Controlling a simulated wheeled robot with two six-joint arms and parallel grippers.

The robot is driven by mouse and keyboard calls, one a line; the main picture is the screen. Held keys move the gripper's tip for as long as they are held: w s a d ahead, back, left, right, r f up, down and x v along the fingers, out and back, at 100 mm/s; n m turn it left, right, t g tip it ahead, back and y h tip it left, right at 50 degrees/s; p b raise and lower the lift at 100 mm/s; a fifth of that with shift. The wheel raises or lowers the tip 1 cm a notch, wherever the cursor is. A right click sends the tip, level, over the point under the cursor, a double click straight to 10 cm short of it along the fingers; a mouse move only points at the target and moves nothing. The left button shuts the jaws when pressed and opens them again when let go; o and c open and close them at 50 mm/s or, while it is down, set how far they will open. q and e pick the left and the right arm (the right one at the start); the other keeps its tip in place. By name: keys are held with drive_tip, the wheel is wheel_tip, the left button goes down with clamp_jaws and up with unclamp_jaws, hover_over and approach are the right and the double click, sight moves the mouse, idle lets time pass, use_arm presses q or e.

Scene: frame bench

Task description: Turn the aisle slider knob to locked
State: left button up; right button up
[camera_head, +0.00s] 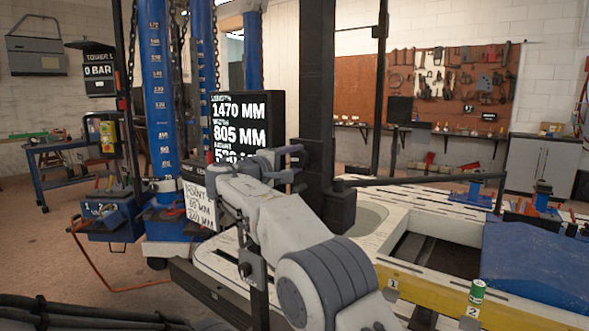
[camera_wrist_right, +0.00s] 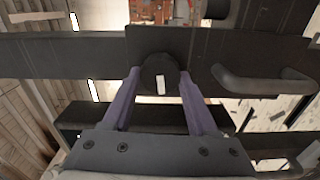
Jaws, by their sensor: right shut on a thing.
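The knob (camera_wrist_right: 157,70) is a round black disc with a short white mark, in the middle of the right wrist view. The mark stands nearly upright in that view. The knob sits on a dark plate (camera_wrist_right: 205,45) on a dark bar. The purple fingers of my right gripper (camera_head: 293,163) lie on both sides of the knob and are shut on it. In the head view the gripper is beside the dark upright post (camera_head: 317,80), and the knob cannot be made out there. My left gripper is not in view.
A black display (camera_head: 238,110) with white figures is behind the gripper. A dark bent handle (camera_wrist_right: 262,82) sticks out right of the knob in the wrist view. A blue post (camera_head: 157,90) and a white note (camera_head: 200,205) are to the left. The slotted bench (camera_head: 385,212) spreads right.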

drive_tip(key=shift+f+m+b, duration=0.1)
drive_tip(key=shift+m+b, duration=0.2)
drive_tip(key=shift+m, duration=0.4)
drive_tip(key=o, duration=1.4)
drive_tip(key=b+v, duration=0.2)
drive_tip(key=v, duration=0.8)
drive_tip(key=shift+s+a, duration=0.15)
drive_tip(key=shift+s, duration=0.1)
